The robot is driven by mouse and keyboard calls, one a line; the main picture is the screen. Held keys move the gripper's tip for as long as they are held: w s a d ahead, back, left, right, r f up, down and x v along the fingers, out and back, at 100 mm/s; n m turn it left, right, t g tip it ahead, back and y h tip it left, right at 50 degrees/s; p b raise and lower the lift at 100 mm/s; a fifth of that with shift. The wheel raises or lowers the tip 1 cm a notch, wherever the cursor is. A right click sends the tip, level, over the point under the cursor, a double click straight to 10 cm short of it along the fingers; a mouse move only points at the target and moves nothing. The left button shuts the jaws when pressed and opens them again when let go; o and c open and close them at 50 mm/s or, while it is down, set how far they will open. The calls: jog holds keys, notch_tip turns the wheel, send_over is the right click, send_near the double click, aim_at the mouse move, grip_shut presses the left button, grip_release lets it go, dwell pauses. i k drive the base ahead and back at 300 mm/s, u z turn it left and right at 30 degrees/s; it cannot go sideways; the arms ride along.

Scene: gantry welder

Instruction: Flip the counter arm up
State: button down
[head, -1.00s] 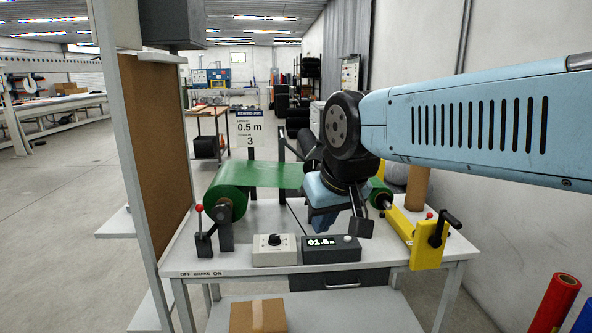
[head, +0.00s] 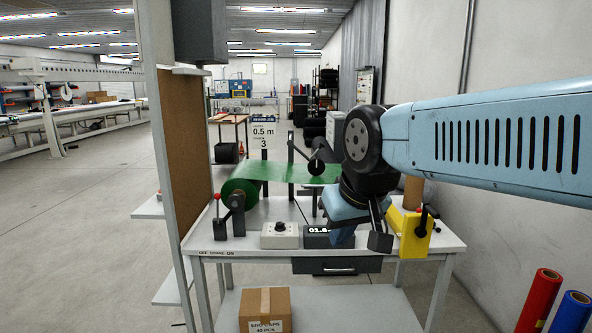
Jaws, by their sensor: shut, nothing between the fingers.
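The counter arm (head: 303,153) is a thin dark bar running from a dark post (head: 290,157) down to a small dark wheel (head: 316,168). The wheel is at the green sheet (head: 275,171), beside my wrist. I cannot tell whether it touches the sheet. My gripper (head: 379,238) hangs over the right part of the table, to the right of and nearer than the counter arm. It is shut and empty, apart from the counter arm. My wrist hides part of the sheet and the right roll.
The bench (head: 210,246) carries a red-knobbed lever (head: 217,212), a dial box (head: 280,236), a partly covered counter display (head: 316,236) and a yellow bracket (head: 410,233). A tall panel (head: 178,150) stands left. A cardboard box (head: 265,309) is below. Open floor lies left.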

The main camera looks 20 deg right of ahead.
aim_at(316, 166)
jog(key=u, duration=0.3)
jog(key=i, duration=1.3)
jog(key=z, duration=0.4)
